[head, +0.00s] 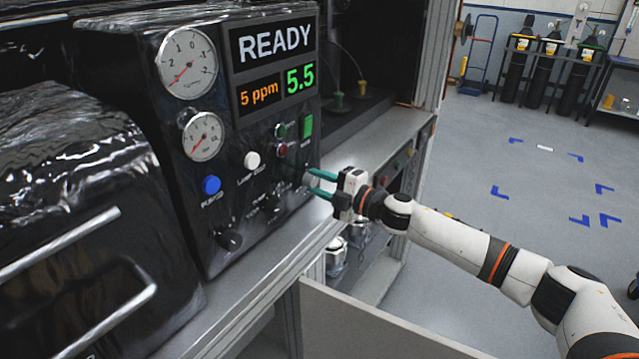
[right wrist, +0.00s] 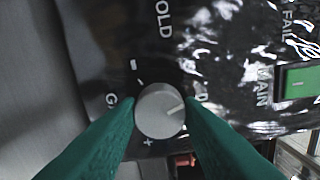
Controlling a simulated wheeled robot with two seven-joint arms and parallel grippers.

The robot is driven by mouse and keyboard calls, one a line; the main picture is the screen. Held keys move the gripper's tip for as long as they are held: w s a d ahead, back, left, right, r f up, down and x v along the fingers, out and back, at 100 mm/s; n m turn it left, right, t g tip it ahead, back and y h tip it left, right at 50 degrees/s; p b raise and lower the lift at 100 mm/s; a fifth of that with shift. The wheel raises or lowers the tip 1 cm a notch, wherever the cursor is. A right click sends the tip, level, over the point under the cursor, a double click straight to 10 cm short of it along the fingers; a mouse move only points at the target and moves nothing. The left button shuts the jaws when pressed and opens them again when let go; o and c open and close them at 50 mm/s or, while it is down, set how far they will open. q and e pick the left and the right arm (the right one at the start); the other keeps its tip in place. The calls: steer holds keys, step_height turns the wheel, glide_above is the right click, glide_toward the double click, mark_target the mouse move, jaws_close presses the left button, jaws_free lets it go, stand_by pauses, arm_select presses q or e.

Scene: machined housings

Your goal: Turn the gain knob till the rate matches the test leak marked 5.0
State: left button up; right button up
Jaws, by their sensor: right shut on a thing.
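The black instrument panel (head: 245,130) has a display (head: 272,65) reading READY, with "5 ppm" in orange and "5.5" in green. The gain knob (right wrist: 160,109) is a round grey knob with a dark pointer line, set on the panel between minus and plus marks. In the right wrist view the green fingers of my right gripper (right wrist: 161,112) are on both sides of the knob and shut on it. In the head view my right gripper (head: 314,183) reaches the panel's lower right edge. My left gripper is not in view. I cannot make out a test leak marked 5.0.
Two dial gauges (head: 186,63) and blue (head: 211,185) and white (head: 252,160) buttons are on the panel's left. A black knob (head: 230,239) sits low. A green switch (right wrist: 297,83) is near the gain knob. Gas cylinders (head: 545,70) stand far back; the floor at right is open.

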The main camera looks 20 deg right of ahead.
steer(key=n, duration=0.4)
steer(key=shift+n, duration=0.4)
stand_by(0.4)
steer(key=o, duration=1)
steer(key=shift+c, duration=0.2)
steer(key=b+v, duration=0.4)
steer(key=v, duration=0.8)
steer(key=shift+d+f, duration=0.1)
